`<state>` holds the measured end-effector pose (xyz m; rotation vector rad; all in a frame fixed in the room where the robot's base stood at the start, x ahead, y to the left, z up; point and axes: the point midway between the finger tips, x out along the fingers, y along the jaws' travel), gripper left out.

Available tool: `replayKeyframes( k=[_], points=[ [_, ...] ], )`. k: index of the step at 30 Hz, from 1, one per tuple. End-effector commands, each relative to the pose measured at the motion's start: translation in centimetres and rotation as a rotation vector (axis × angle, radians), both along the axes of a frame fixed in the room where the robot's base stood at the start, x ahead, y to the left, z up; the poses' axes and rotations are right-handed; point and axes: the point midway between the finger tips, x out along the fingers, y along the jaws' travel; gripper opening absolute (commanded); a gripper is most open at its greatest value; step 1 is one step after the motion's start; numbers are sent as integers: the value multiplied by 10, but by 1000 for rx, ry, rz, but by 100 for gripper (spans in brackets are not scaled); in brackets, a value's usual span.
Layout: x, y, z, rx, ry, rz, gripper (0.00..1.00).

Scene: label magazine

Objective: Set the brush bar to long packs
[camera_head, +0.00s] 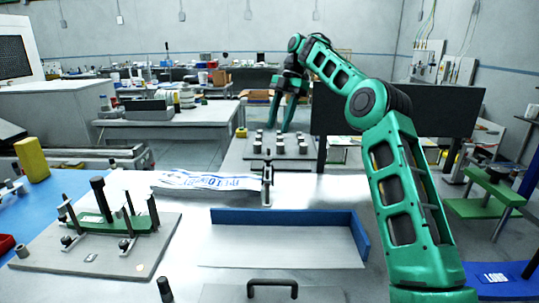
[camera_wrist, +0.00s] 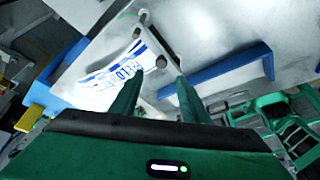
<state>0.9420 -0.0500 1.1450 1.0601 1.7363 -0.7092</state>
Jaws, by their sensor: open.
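A flat pack of white labels with blue print (camera_head: 208,181) lies on the bright metal table, left of the middle. A thin upright metal post with a crosspiece (camera_head: 267,182) stands at its right end; it may be the brush bar, but I cannot tell for sure. No long-pack marking is readable. My gripper (camera_head: 280,126) hangs open and empty, fingers down, beyond the post in the head view. In the wrist view my gripper (camera_wrist: 159,80) shows two parted fingers, with the labels (camera_wrist: 122,72) to their upper left and a blue fence (camera_wrist: 220,70) to the right.
The L-shaped blue fence (camera_head: 290,217) stands on the table in front. A grey plate with a green fixture and posts (camera_head: 105,226) is at the left. A black handle (camera_head: 272,284) is at the front edge.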

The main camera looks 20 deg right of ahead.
Motion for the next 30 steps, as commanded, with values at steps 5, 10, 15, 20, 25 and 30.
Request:
replayKeyframes(
  k=[5, 10, 15, 20, 25, 30],
  points=[
    [-3, 4, -11, -1, 2, 1, 42],
    [-7, 11, -28, -2, 3, -1, 42],
    [-12, 18, -49, -2, 2, -2, 42],
    [-15, 27, -71, -2, 3, -1, 42],
    [-18, 34, -89, -1, 2, -1, 42],
    [-20, 36, -97, -1, 0, -2, 42]
  ],
)
